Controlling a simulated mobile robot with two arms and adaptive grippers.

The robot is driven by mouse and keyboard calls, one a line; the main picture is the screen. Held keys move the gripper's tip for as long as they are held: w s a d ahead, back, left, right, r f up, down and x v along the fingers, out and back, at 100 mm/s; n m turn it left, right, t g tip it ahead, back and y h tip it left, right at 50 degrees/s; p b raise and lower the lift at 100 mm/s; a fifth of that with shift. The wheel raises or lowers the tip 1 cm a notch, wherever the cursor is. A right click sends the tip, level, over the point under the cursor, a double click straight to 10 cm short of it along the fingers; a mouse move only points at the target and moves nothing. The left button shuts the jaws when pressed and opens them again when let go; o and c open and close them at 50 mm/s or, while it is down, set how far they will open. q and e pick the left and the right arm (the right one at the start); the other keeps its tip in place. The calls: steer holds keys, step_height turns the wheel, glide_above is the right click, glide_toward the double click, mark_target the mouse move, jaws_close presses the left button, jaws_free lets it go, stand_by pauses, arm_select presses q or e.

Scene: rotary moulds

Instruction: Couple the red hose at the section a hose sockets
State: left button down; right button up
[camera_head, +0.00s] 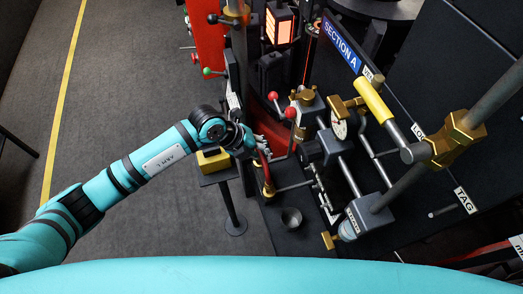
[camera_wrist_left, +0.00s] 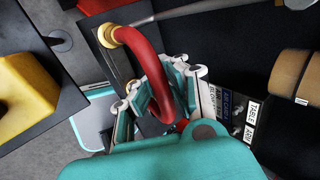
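The red hose (camera_wrist_left: 150,55) is a curved tube; one end meets a brass collar (camera_wrist_left: 108,35) in the left wrist view. I cannot tell whether that end is seated in a socket. My left gripper (camera_wrist_left: 163,85) has its fingers on both sides of the hose and appears shut on it. In the head view, my left gripper (camera_head: 257,146) is beside the hose (camera_head: 264,166), below the blue SECTION A sign (camera_head: 342,46). The brass collar (camera_head: 268,189) shows below the hose. My right gripper is not in view.
A yellow block (camera_head: 213,161) sits on a small dark stand left of the machine. Red-knobbed levers (camera_head: 290,112), a gauge (camera_head: 340,129) and a yellow-handled bar (camera_head: 373,99) crowd the right. A metal cup (camera_head: 291,217) stands below. The grey floor (camera_head: 120,90) at left is clear.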

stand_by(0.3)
arm_select(q)
step_height(320, 180, down, 3)
steer(key=shift+f+b, duration=0.1)
steer(key=shift+b, duration=0.95)
steer(key=c, duration=1.4)
jaws_free()
steer(key=shift+o, duration=0.3)
steer(key=v, duration=1.2)
